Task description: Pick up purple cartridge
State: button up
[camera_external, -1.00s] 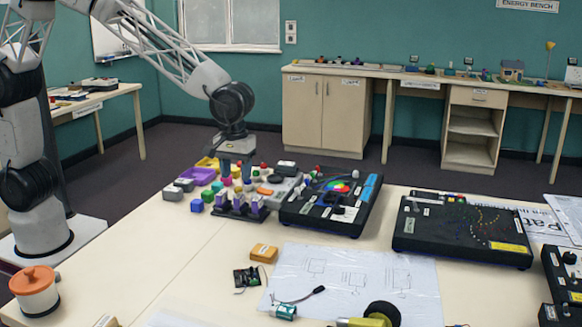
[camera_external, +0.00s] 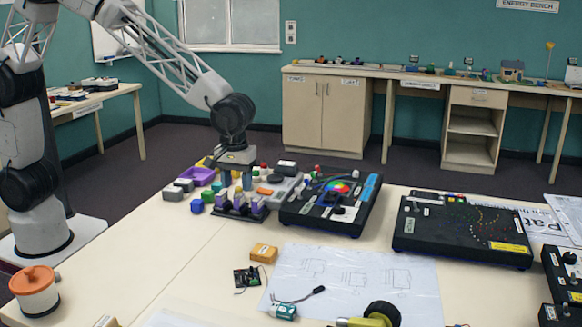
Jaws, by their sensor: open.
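Several small purple cartridges (camera_external: 257,207) stand upright in a dark rack (camera_external: 238,215) on the near table. My gripper (camera_external: 236,183) points straight down just above and behind the rack, with its jaws open. Its fingers are among the small parts, and the fingertips are partly lost against them. I cannot tell whether a finger touches a cartridge. I see no cartridge held.
A purple tray (camera_external: 197,175) and several coloured blocks crowd the rack's left. A black device with a colour wheel (camera_external: 333,205) stands close on the right.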

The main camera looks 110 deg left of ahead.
aim_at(239, 196)
jog(key=shift+w+a+f, duration=0.1)
jog(key=shift+f, duration=1.15)
jog(key=shift+w+a+f, duration=0.1)
jog(key=shift+f, duration=1.15)
grip_shut()
